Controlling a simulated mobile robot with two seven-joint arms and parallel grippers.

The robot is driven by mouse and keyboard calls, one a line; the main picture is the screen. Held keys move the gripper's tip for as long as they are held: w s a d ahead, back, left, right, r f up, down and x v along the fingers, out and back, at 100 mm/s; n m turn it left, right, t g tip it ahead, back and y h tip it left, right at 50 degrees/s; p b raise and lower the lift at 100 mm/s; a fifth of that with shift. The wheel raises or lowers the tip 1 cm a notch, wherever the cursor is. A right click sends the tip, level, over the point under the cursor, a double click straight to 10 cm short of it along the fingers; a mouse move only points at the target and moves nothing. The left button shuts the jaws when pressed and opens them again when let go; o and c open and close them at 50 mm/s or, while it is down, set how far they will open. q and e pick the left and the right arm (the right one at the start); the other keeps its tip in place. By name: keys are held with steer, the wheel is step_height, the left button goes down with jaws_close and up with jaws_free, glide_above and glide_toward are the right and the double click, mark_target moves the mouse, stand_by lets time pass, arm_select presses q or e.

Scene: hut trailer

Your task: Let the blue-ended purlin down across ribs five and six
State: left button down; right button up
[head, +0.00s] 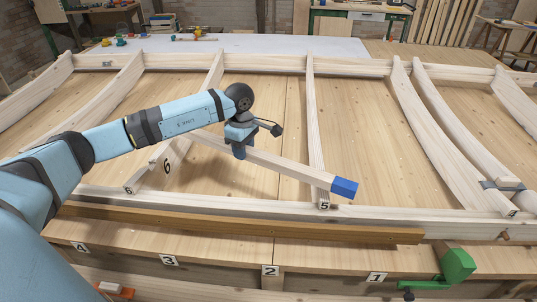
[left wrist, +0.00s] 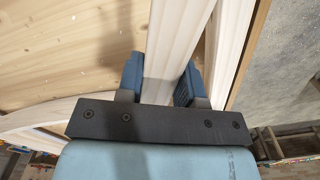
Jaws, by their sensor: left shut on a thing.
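The blue-ended purlin (head: 285,167) is a pale square timber with a blue right end (head: 344,188). My left gripper (head: 240,150) is shut on it, left of its middle. In the left wrist view the purlin (left wrist: 180,40) runs between the two fingers (left wrist: 160,85). Its blue end lies past rib five (head: 313,125), and its other end reaches toward rib six (head: 210,90), partly behind my arm. The purlin slants down to the right in the picture. I cannot tell whether it touches the ribs. My right gripper is not in view.
A long front rail (head: 230,206) carries the rib feet. Curved ribs stand further right (head: 430,140) and left (head: 120,85). A brown strip (head: 240,225) lies along the front ledge, with number tags below it. A green clamp-like tool (head: 457,265) is at the front right.

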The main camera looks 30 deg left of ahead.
mark_target(229, 153)
arm_select(q)
steer(key=a+n, duration=0.2)
steer(key=a, duration=0.1)
steer(key=a+r+n+p, duration=0.1)
steer(key=n, duration=0.1)
steer(key=shift+s+a, duration=0.3)
steer(key=shift+a+r+n, duration=0.1)
steer(key=shift+a+n, duration=0.2)
steer(key=shift+n, duration=0.1)
steer(key=shift+f+b, duration=1.4)
steer(key=shift+f, duration=1.1)
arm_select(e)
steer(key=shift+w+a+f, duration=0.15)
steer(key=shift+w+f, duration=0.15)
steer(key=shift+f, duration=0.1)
arm_select(q)
steer(key=shift+f, duration=0.15)
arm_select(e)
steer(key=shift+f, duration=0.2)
arm_select(q)
steer(key=shift+f+b, duration=0.7)
steer(key=shift+f, duration=0.15)
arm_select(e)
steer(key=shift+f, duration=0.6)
arm_select(q)
steer(key=shift+f, duration=0.25)
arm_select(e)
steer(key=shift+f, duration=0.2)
